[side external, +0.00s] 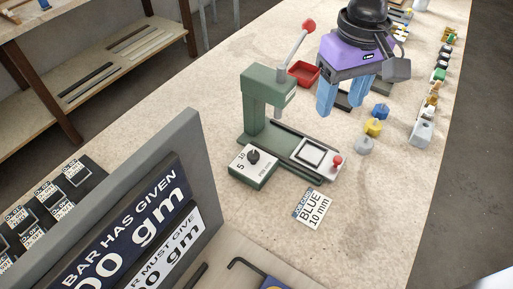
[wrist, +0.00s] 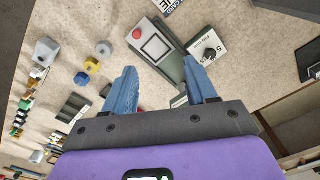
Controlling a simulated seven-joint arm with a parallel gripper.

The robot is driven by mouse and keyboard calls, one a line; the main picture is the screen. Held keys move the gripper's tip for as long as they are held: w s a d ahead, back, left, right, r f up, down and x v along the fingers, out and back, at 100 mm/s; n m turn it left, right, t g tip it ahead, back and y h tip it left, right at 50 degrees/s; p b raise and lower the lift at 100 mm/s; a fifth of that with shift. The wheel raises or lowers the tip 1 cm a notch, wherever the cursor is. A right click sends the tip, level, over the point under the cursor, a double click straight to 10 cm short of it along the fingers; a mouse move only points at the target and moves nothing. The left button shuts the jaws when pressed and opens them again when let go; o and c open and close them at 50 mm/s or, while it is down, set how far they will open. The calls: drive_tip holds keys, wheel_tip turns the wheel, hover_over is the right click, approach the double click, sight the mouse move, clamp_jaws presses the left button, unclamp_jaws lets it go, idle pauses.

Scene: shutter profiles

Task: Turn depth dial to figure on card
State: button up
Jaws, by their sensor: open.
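The depth dial is a black knob (side external: 253,157) on a white-topped green box at the foot of a green press (side external: 261,105). Figures 5 and 10 show beside it; where the knob points is too small to tell. In the wrist view the knob (wrist: 209,55) lies just beyond the right fingertip. The card (side external: 312,207) lies flat on the bench in front of the press and reads BLUE 10 mm; its edge shows at the top of the wrist view (wrist: 174,5). My gripper (side external: 344,108) has blue fingers, open and empty, above the bench right of the press, apart from the dial.
The press has a raised lever with a red ball (side external: 309,25) and a sliding bed with a red knob (side external: 337,160). Blue, yellow and grey blocks (side external: 372,127) stand right of it. A red tray (side external: 303,73) is behind. A large sign (side external: 130,220) stands at the front left.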

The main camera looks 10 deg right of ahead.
sight(253, 154)
drive_tip(key=w+a+f+m, duration=0.1)
drive_tip(key=w+a+m, duration=0.2)
drive_tip(key=a, duration=0.4)
drive_tip(key=w+a+m, duration=0.3)
drive_tip(key=a+m, duration=0.1)
drive_tip(key=a, duration=0.2)
drive_tip(key=f, duration=1.7)
drive_tip(key=shift+w+a+f, duration=0.15)
drive_tip(key=shift+a+f, duration=0.1)
drive_tip(key=shift+f, duration=0.15)
drive_tip(key=c, duration=1.1)
